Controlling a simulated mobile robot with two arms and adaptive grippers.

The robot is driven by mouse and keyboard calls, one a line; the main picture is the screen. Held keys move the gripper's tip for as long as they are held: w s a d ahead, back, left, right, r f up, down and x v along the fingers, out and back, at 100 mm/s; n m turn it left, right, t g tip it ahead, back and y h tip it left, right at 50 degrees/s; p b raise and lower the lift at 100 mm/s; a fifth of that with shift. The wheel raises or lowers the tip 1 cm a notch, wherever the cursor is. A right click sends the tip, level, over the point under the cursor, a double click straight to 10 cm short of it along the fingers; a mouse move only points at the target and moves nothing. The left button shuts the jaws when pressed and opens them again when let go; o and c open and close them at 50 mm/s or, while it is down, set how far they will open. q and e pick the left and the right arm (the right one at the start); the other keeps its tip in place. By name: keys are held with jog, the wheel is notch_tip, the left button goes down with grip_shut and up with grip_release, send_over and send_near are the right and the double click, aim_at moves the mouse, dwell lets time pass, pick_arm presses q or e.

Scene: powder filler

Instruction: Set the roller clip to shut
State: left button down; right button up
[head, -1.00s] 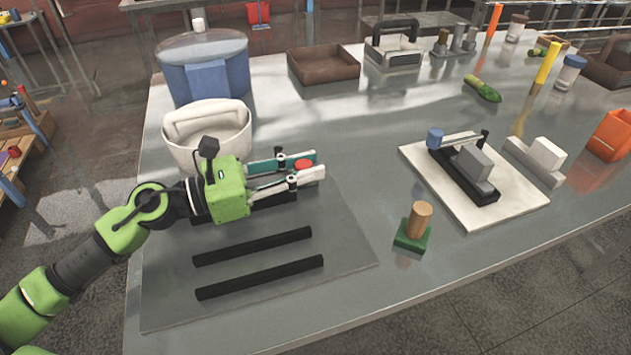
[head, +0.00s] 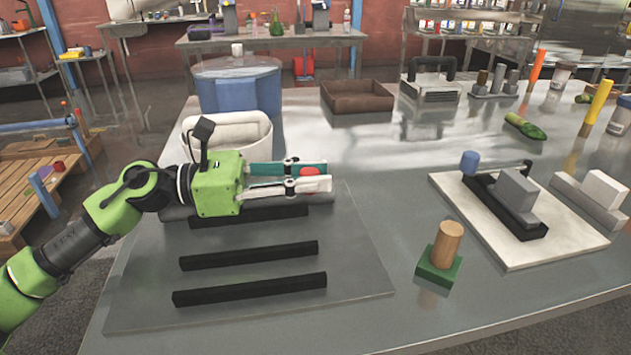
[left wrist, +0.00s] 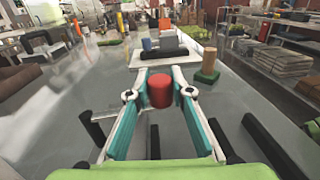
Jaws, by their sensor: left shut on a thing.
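My left gripper (head: 322,176) is over the grey mat at the left of the table, its fingers pointing right. It is shut on a red cylinder (head: 309,173); the left wrist view shows the red cylinder (left wrist: 160,91) between the fingertips. What lies directly under the cylinder is hidden, so I cannot tell whether it is joined to anything. A device with a black base (head: 505,207), a grey block (head: 517,190) and a blue knob (head: 470,163) stands on a white board. I cannot tell which thing is the roller clip. My right gripper is not in view.
Black bars (head: 250,289) lie on the grey mat (head: 345,265). A white bin (head: 228,130) and a blue tub (head: 240,88) stand behind my gripper. A wooden peg on a green base (head: 440,262) stands to the right.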

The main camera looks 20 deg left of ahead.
pick_arm(q)
jog(key=shift+w+a+r, duration=0.1)
jog(key=c, duration=1.8)
grip_release()
jog(key=shift+v, duration=3.7)
